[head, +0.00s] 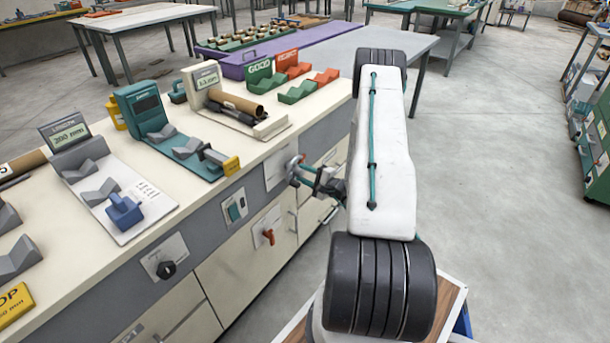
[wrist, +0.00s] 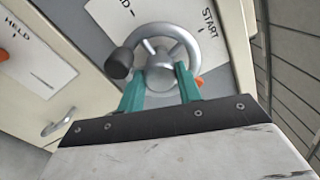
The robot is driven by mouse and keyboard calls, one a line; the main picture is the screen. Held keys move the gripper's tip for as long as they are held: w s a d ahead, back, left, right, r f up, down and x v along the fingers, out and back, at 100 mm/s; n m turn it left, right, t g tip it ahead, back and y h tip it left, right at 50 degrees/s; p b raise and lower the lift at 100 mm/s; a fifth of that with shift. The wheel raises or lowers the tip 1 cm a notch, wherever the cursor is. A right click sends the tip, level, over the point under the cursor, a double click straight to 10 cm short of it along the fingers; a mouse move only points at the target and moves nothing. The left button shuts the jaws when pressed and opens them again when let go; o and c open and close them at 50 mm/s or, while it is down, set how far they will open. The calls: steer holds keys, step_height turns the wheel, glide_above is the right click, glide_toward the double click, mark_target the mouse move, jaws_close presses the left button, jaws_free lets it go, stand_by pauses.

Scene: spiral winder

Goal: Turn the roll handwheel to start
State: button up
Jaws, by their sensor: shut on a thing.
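The roll handwheel (wrist: 158,28) is a silver ring with spokes, a central hub and a dark knob at its left. It sits on the cabinet front under a plate (wrist: 200,22) lettered START at the right, with a partly hidden word ending in D at the left. An orange piece (wrist: 198,82) shows at its lower right. My gripper (wrist: 160,72) has its two teal fingers on either side of the hub and is shut on the handwheel. The exact contact is hard to see. In the head view, the handwheel (head: 293,167) is at my gripper's (head: 303,174) tip.
A red lever (head: 268,236) and a switch box (head: 234,209) are on the cabinet front nearby. A black knob (head: 166,269) is further left. Gauges and holders stand on the bench top (head: 255,160). The floor (head: 480,200) right of my arm is clear.

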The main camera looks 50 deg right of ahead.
steer(key=n, duration=0.5)
steer(key=shift+s+f+n, duration=0.1)
steer(key=shift+n, duration=0.2)
steer(key=n, duration=0.5)
steer(key=shift+n, duration=0.3)
steer(key=o, duration=1)
steer(key=s, duration=0.7)
steer(key=shift+s+d, duration=0.35)
